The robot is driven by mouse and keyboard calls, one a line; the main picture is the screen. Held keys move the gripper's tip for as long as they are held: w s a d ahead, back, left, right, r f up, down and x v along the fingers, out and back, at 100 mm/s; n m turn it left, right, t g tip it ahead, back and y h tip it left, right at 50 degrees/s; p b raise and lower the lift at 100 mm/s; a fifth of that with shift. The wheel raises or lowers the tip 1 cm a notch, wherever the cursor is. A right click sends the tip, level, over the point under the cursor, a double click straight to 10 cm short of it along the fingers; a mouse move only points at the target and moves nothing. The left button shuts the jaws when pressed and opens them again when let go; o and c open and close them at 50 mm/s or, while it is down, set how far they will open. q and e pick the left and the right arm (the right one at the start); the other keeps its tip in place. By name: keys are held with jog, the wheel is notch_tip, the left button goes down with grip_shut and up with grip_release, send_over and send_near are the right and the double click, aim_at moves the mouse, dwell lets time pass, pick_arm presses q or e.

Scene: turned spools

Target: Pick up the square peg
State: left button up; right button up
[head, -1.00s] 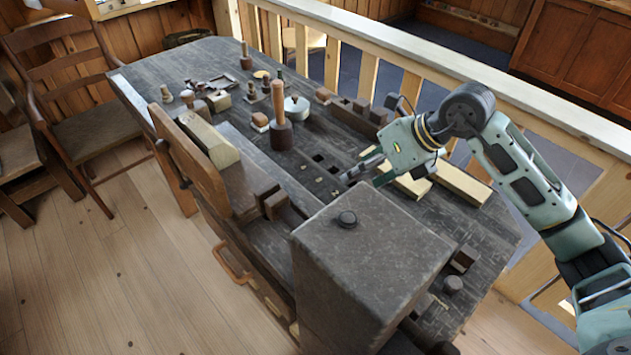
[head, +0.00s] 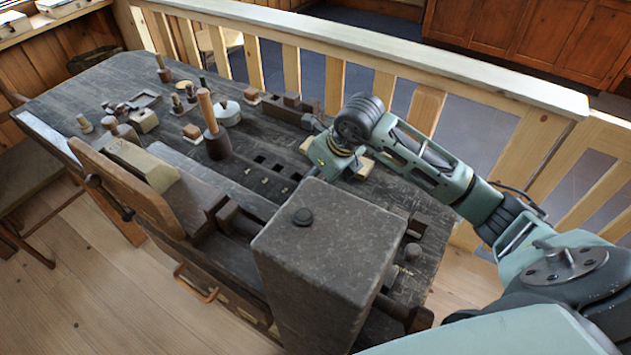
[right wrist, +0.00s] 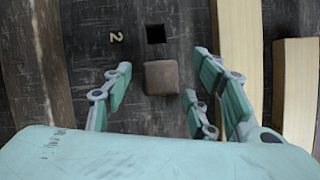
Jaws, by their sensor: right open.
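The square peg (right wrist: 161,77) shows in the right wrist view as a small brown square block. A dark square hole (right wrist: 155,34) lies just beyond it in the bench top. My right gripper (right wrist: 158,82) is open, with its fingers on the left and right of the peg and a gap on each side. In the head view my right gripper (head: 314,170) is low over the bench, its fingertips partly hidden behind a tall grey block. I cannot make out the peg in the head view. My left gripper is out of view.
The tall grey block (head: 325,240) stands close in front of my right gripper. Pale wooden bars (right wrist: 295,90) lie to its right. A railing (head: 390,60) runs behind.

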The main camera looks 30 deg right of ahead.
jog(key=c, duration=1.2)
jog(key=shift+r, duration=0.1)
jog(key=shift+c, duration=0.2)
